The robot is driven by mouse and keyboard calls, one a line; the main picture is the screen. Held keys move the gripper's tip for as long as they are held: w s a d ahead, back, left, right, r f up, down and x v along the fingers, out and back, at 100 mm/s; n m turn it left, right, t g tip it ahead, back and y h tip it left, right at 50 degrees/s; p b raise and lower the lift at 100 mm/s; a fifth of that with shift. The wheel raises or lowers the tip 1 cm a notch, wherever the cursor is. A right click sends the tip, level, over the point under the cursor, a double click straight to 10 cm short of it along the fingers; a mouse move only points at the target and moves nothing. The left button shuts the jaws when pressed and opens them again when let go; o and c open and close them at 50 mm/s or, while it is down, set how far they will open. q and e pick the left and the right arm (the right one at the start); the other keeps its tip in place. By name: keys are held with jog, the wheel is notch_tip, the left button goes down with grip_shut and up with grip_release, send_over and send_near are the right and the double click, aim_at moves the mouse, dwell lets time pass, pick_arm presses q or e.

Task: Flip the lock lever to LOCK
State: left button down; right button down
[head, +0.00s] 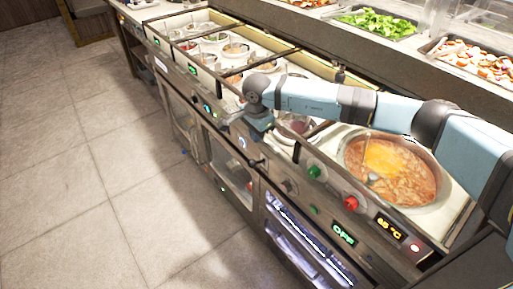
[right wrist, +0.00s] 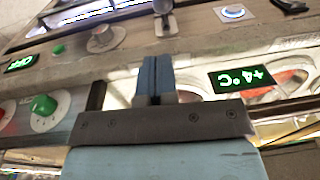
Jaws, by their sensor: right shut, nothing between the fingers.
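My right gripper (head: 253,138) reaches in from the right over the front edge of the counter, pointing down at the control panel. In the right wrist view its two fingers (right wrist: 155,75) are pressed together with nothing between them. A small lever with a pale metal stem (right wrist: 164,20) stands on the panel just beyond the fingertips, apart from them in the picture. A dark lever (head: 256,163) shows just below the gripper in the head view; it looks like the same one. No LOCK marking is readable. My left gripper is out of view.
Near the gripper are a green knob (head: 315,171), a red knob (head: 351,203) and a green OFF display (head: 344,234). A +4°C display (right wrist: 243,79) is beside the fingers. A large soup pot (head: 392,170) sits at right. The floor in front (head: 90,190) is clear.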

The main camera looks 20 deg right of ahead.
aim_at(256, 162)
jog(key=f, duration=0.8)
jog(key=shift+w+d+f+b, duration=0.1)
jog(key=shift+w+f+b, duration=0.1)
jog(key=shift+w+b, duration=0.15)
jog(key=shift+f, duration=0.6)
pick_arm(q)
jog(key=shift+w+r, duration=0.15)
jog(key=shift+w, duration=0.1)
pick_arm(e)
jog(key=shift+w, duration=0.1)
